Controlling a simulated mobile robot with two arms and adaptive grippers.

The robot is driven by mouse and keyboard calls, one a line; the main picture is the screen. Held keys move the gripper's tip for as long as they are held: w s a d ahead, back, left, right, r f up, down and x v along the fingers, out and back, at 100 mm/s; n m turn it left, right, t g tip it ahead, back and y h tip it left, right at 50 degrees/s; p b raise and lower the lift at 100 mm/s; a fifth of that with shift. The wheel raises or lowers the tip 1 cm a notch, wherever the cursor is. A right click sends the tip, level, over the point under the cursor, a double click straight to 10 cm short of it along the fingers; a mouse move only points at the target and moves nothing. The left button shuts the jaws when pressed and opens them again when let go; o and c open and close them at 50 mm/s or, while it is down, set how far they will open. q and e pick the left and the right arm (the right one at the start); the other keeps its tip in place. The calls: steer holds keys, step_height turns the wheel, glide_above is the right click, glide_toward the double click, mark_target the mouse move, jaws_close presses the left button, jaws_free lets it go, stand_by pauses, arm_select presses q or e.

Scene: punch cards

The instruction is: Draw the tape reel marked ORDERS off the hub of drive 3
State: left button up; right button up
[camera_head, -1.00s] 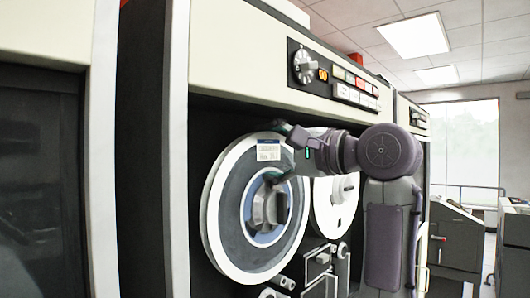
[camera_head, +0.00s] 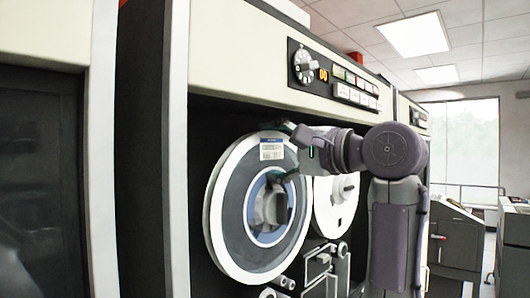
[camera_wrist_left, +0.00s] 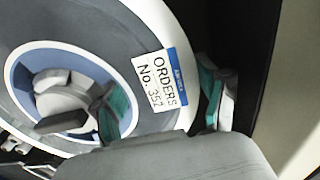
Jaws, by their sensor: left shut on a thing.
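The tape reel (camera_head: 229,208), grey with a pale rim and a white label, is around the hub (camera_head: 270,206) of the tape drive (camera_head: 240,50). In the left wrist view the label on the reel (camera_wrist_left: 95,20) reads ORDERS No. 352. My left gripper (camera_head: 279,152) is shut on the reel's upper right part. In the left wrist view one finger of the gripper (camera_wrist_left: 163,100) is by the hub (camera_wrist_left: 62,98) and the other is past the outer rim. I cannot tell how far the reel stands from the drive face. The drive's number is not visible. My right gripper is not in view.
A second, pale reel (camera_head: 337,205) sits close on the right, partly behind my arm. Tape guides (camera_head: 325,265) are below it. A control panel (camera_head: 333,77) with a knob is above. A dark cabinet (camera_head: 40,180) stands at the left.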

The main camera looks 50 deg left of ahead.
arm_select(q)
steer(key=d, duration=0.6)
steer(key=shift+w+d+p, duration=0.3)
steer(key=shift+d+p, duration=0.05)
steer(key=shift+d, duration=0.05)
stand_by(2.1)
steer(key=shift+r, duration=0.1)
steer(key=w+d+p, duration=0.1)
steer(key=d+p, duration=0.1)
steer(key=d, duration=0.9)
steer(key=shift+w+p, duration=0.15)
steer(key=shift+p, duration=0.15)
stand_by(0.7)
